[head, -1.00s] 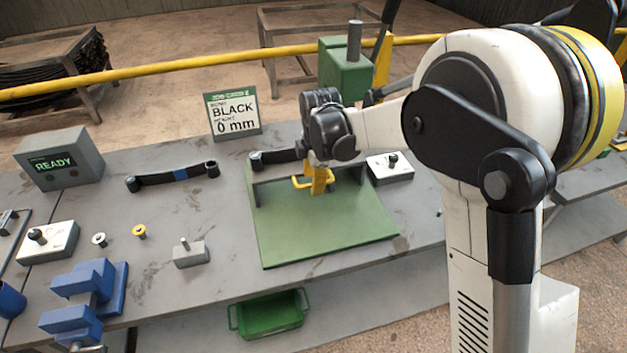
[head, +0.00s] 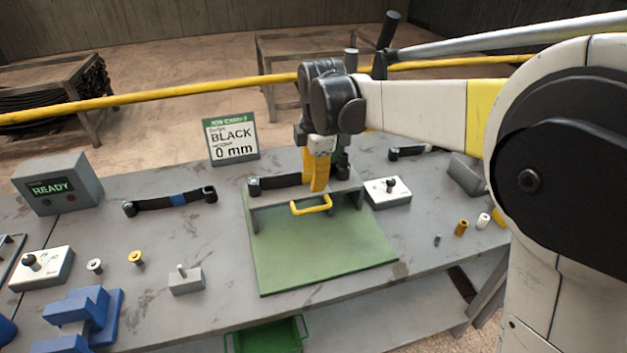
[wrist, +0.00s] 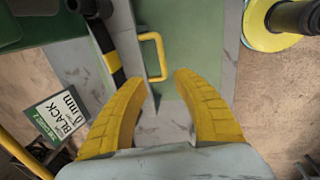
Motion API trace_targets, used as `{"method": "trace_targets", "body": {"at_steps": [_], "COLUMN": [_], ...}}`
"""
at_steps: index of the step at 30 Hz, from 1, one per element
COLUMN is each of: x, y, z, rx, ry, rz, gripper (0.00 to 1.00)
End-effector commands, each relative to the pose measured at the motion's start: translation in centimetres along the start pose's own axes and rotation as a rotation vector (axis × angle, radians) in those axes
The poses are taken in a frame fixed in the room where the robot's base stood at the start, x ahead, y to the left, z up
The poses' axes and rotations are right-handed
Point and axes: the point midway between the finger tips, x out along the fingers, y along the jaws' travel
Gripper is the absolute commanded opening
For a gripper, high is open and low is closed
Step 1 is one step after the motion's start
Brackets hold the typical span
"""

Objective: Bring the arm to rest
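My gripper (head: 319,188) hangs fingers-down over the back of the green fixture in the head view. In the wrist view its two yellow fingers (wrist: 160,78) stand apart with nothing between them. The fixture's yellow handle (head: 312,205) is just below and in front of the fingertips. The green base plate (head: 320,245) is bare.
A sign reading BLACK 0 mm (head: 233,138) stands behind left. A black bar with a blue band (head: 170,201) lies left on the bench. A READY box (head: 58,184), blue vise (head: 80,315) and white switch box (head: 388,191) stand around. A yellow rail (head: 200,91) runs behind.

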Motion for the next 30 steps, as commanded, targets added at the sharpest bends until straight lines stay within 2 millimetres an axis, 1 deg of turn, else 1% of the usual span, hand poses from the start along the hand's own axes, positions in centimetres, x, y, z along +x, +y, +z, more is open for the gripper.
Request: {"method": "trace_targets", "body": {"at_steps": [9,11,14,17,18,20,21,22,23,24,26,27,30], "x": [-0.2,-0.8,-2.6,-5.0,-5.9,-6.9,-7.4,-7.8,-8.0,-8.3,-8.4,-8.3,-7.7], "y": [-0.2,-0.8,-2.8,-6.3,-7.9,-10.4,-12.1,-13.3,-14.6,-16.4,-18.9,-20.5,-24.0], "z": [0.2,0.6,2.1,4.0,4.8,5.8,6.5,6.9,7.3,7.8,8.4,8.8,9.4], "rx": [0.014,0.054,0.196,0.423,0.526,0.68,0.783,0.859,0.936,1.036,1.187,1.282,1.496], "ry": [0.0,-0.001,-0.003,0.002,0.007,0.018,0.028,0.037,0.047,0.062,0.088,0.107,0.159], "rz": [0.004,0.013,0.047,0.101,0.127,0.165,0.192,0.211,0.23,0.256,0.294,0.319,0.373], "gripper": [0.34,0.34,0.34,0.34,0.34,0.34,0.34,0.34,0.34,0.34,0.34,0.34,0.34]}}
